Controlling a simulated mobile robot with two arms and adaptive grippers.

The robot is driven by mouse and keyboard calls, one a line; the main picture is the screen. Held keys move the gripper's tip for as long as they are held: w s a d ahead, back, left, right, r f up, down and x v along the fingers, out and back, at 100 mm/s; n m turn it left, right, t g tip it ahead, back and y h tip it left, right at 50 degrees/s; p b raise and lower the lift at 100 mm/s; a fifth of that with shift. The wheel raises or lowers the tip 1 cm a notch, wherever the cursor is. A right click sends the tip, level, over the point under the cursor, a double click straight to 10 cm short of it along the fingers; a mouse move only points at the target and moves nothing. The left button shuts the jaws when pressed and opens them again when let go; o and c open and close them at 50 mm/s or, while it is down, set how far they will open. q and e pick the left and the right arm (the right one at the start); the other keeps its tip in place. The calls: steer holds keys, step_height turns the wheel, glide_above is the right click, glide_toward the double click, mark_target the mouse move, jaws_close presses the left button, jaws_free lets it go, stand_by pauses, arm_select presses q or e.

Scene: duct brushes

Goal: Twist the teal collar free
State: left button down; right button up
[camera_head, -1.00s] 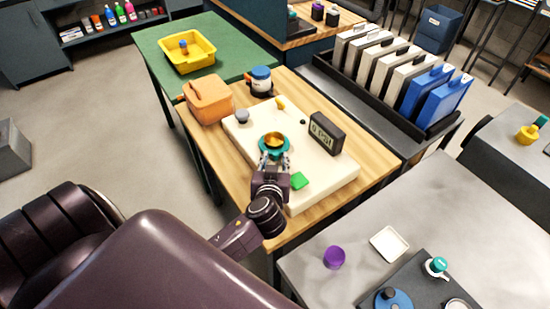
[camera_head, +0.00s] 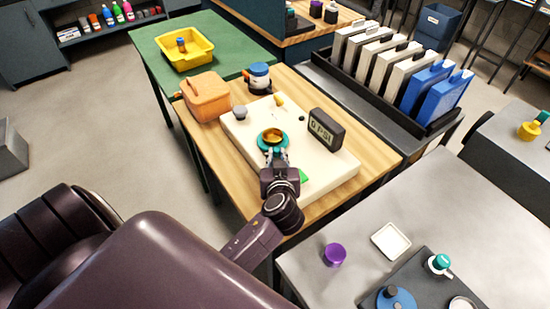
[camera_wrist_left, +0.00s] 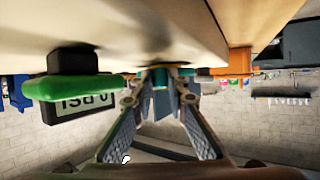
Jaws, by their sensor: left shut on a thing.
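The teal collar (camera_head: 264,145) is a ring around a gold-coloured fitting (camera_head: 273,134) on a cream slab. My left gripper (camera_head: 277,154) is at the collar's near side, shut on its rim. In the left wrist view, its two fingers (camera_wrist_left: 163,92) come together on a teal piece of the collar (camera_wrist_left: 161,104), just beside the cream surface. The far side of the collar is hidden there. My right gripper is in neither view.
A grey table (camera_head: 440,200) lies right.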

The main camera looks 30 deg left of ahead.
arm_select(q)
steer(key=c, duration=1.9)
jaws_free()
steer(key=v, duration=1.2)
steer(key=shift+r, duration=0.1)
